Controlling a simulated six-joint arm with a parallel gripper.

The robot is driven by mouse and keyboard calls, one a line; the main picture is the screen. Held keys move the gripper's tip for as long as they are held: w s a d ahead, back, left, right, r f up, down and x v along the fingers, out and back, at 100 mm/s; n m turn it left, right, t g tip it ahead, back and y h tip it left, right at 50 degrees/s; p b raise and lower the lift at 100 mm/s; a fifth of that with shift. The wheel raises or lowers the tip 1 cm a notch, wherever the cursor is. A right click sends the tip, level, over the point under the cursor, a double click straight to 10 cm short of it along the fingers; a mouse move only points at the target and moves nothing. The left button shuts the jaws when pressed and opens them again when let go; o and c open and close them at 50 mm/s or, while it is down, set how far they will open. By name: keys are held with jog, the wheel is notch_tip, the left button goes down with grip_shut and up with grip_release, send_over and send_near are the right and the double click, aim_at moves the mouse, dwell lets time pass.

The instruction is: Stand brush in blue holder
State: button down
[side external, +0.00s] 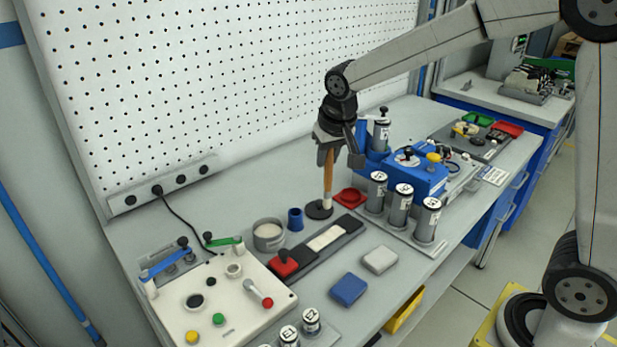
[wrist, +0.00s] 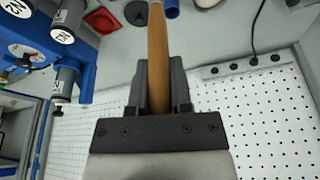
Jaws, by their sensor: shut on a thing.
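The brush (side external: 328,178) has a brown wooden handle and a pale lower end. It is close to upright in my gripper (side external: 338,157), which is shut on the upper handle. The wrist view shows the handle (wrist: 157,45) between the fingers of my gripper (wrist: 159,68). In the side view the pale end overlaps a round black disc (side external: 313,211); I cannot tell whether they touch. The blue holder (side external: 295,220), a small upright cup, stands on the bench left of the brush. Part of it shows at the top of the wrist view (wrist: 172,10). The brush's lower end is outside the wrist view.
A grey pot (side external: 268,235) stands just left of the holder. A red dish (side external: 350,197) lies right of the disc. Labelled cylinders (side external: 402,205) and a blue machine (side external: 415,178) stand to the right. A control panel (side external: 215,300) is front left, and a pegboard (side external: 220,90) rises behind.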

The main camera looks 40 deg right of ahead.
jog(key=w+d+f+m, duration=0.15)
jog(key=w+f, duration=0.45)
jog(key=w, duration=0.7)
notch_tip(320, 180, down, 8)
dwell(1.1)
jog(key=shift+s+d+f, duration=0.1)
jog(key=shift+f, duration=0.1)
jog(key=c, duration=0.5)
grip_release()
jog(key=shift+c, duration=0.2)
jog(key=shift+r, duration=0.1)
jog(key=v, duration=1.2)
